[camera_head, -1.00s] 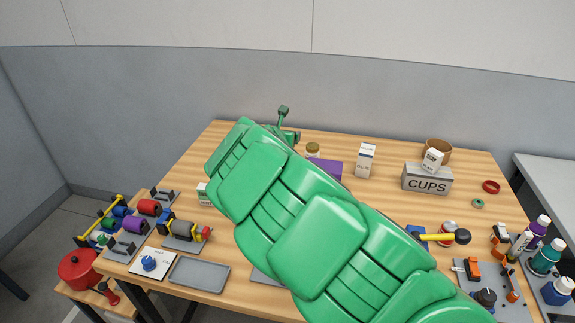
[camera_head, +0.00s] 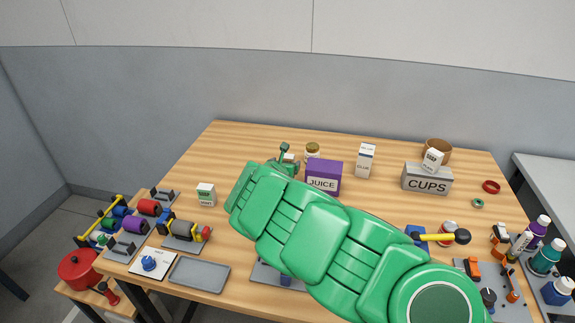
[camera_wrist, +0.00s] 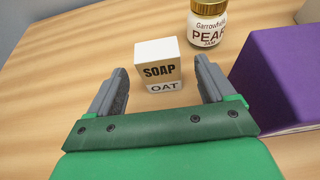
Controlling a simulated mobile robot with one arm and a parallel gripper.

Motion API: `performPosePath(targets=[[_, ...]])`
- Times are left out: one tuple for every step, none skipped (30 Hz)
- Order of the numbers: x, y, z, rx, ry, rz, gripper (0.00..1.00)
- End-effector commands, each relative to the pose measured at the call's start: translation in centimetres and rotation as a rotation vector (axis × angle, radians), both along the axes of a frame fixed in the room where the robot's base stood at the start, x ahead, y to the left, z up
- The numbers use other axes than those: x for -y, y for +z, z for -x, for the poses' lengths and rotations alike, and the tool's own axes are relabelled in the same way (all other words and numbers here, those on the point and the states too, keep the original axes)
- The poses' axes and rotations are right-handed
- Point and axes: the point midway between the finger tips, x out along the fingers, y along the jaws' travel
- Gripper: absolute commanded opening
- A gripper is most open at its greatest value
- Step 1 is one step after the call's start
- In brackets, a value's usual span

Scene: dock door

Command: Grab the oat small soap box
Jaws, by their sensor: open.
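My gripper's two grey fingers are apart, one at each side of the box's near face, and nothing is held. In the head view my green arm covers most of the gripper (camera_head: 285,160); a small part of a pale box (camera_head: 290,158) shows beside it.
A pear jam jar (camera_wrist: 207,22) stands behind and right of the box. A purple juice box (camera_head: 323,177) is close on the right. A glue box (camera_head: 366,160) and a cups bin (camera_head: 427,180) stand farther right. Another soap box (camera_head: 206,195) stands left.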

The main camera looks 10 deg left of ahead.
Motion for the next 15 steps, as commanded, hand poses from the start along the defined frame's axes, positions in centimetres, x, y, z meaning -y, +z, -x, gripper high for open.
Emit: performPosePath(targets=[[0.1,-0.3,-0.3,-0.002,-0.001,-0.001,0.83],[0.1,-0.3,-0.5,-0.002,-0.001,0.000,0.83],[0.1,-0.5,-0.6,-0.002,-0.001,0.000,0.83],[0.1,-0.5,-0.8,-0.002,-0.001,0.002,0.83],[0.1,-0.6,-0.8,-0.002,-0.001,0.002,0.83],[0.1,-0.6,-0.9,-0.002,-0.001,0.002,0.83],[0.1,-0.6,-1.0,-0.002,-0.002,0.001,0.83],[0.1,-0.7,-1.1,-0.003,-0.002,0.001,0.83],[0.1,-0.8,-1.2,-0.003,-0.002,0.001,0.83],[0.1,-0.8,-1.3,-0.004,-0.002,0.000,0.83],[0.1,-0.9,-1.4,-0.004,-0.002,0.000,0.83],[0.1,-1.1,-1.6,-0.005,-0.001,-0.001,0.83],[0.1,-1.2,-1.8,-0.005,0.000,-0.001,0.83],[0.0,-1.2,-2.0,-0.005,0.000,0.000,0.83],[0.0,-1.4,-2.2,-0.004,0.000,0.000,0.83]])
